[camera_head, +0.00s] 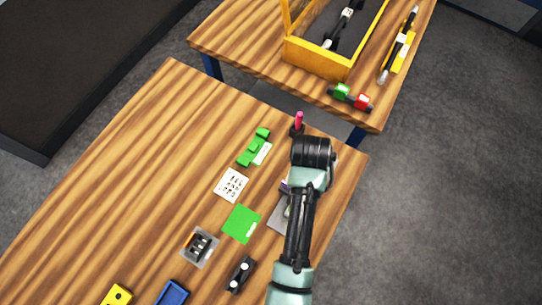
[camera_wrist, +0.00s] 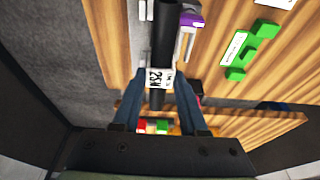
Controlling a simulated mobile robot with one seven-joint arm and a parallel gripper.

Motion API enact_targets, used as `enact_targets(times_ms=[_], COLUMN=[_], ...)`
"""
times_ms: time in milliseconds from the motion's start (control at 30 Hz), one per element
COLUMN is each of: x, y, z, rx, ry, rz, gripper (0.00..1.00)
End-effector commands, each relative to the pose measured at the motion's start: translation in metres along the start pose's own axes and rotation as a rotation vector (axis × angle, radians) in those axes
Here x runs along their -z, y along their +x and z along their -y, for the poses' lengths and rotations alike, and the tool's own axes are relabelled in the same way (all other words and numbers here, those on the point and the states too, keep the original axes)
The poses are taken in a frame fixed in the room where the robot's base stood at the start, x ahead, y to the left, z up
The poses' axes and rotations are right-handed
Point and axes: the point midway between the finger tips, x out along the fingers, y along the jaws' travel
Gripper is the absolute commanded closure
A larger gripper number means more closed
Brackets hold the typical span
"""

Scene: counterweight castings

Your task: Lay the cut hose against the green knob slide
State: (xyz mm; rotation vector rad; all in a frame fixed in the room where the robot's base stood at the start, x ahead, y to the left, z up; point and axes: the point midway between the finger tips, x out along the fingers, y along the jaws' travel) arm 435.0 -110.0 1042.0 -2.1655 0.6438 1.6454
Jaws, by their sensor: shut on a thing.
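The cut hose (camera_wrist: 162,35) is a black tube with a white printed label. My gripper (camera_wrist: 158,85) is shut on it near the label, and the tube runs up out of the top of the wrist view. In the head view my gripper and the hose are mostly hidden by my wrist and arm, near the table's far right corner. The green knob slide (camera_head: 250,150), green with a white label plate beside it, lies on the near table, left of my wrist. It also shows in the wrist view (camera_wrist: 264,29), right of the hose and apart from it.
A pink-tipped dark item (camera_head: 298,122) stands just beyond my wrist. A white dotted card (camera_head: 231,184), a green square (camera_head: 241,223) and a grey switch plate (camera_head: 200,247) lie left of my arm. A yellow crate (camera_head: 318,61) sits on the far table, across a gap.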

Motion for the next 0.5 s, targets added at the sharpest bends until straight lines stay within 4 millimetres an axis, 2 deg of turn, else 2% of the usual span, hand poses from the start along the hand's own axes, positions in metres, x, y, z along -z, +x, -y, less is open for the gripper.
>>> enact_targets(times_ms=[133, 500], x=[0.0059, 0.0056], y=[0.0027, 0.0035], z=[-0.0133, -0.0133], rx=[-0.001, -0.001], ry=[0.017, 0.016], rz=[-0.003, -0.003], gripper=[1.0, 1.0])
